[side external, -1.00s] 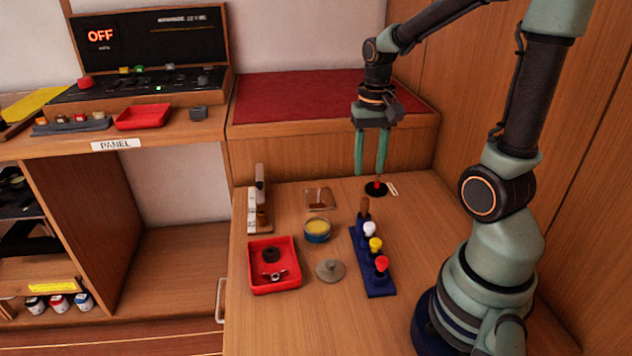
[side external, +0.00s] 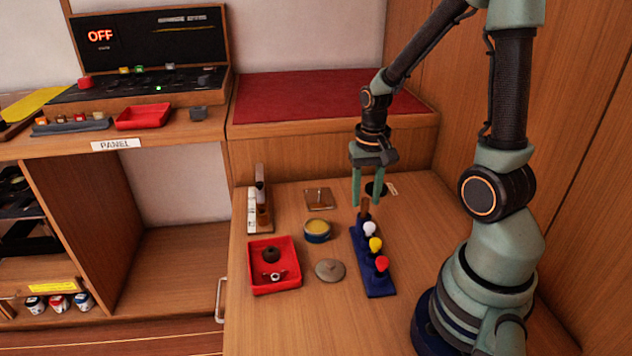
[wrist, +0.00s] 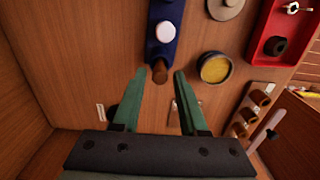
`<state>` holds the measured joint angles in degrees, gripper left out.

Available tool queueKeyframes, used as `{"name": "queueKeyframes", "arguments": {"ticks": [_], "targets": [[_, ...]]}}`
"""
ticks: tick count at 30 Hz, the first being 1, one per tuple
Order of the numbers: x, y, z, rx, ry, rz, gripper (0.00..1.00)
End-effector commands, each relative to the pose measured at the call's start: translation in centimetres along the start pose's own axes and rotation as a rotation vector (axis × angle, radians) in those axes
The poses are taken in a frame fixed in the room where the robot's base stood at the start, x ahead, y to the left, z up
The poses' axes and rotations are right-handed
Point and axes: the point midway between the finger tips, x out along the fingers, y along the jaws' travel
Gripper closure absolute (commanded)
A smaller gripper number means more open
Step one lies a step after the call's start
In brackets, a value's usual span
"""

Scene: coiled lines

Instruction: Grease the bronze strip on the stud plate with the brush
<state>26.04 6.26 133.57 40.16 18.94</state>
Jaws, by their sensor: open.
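A brown handle (side external: 364,208), apparently the brush's, stands upright at the far end of the blue rack (side external: 376,284); its lower end is hidden. My gripper (side external: 369,202) is open, with its fingertips around or just above the handle's top. In the wrist view the handle (wrist: 160,73) shows between the fingertips (wrist: 160,76), with a gap on each side. The stud plate (side external: 319,203) is a small brown square with an upright stud, lying left of my gripper. I cannot make out its bronze strip clearly. A round tin (side external: 317,236) of yellow grease stands nearby, open.
White (side external: 369,229), yellow (side external: 376,244) and red (side external: 382,264) knobs line the rack. A grey lid (side external: 330,271) and a red tray (side external: 254,286) with small parts lie left. A stand (side external: 260,210) is at far left; a black disc (side external: 374,188) lies behind my gripper.

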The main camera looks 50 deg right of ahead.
Motion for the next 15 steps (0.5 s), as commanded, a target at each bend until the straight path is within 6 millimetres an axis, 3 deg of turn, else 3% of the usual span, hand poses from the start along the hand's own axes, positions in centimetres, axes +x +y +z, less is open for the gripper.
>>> {"name": "queueKeyframes", "arguments": {"ticks": [2, 6, 15], "targets": [[0.0, 0.0, 0.01, 0.0, 0.0, 0.0, 0.57], [-0.01, 0.0, 0.01, 0.0, 0.0, 0.0, 1.0], [-0.06, 0.0, -0.01, 0.0, 0.0, 0.0, 1.0]]}}
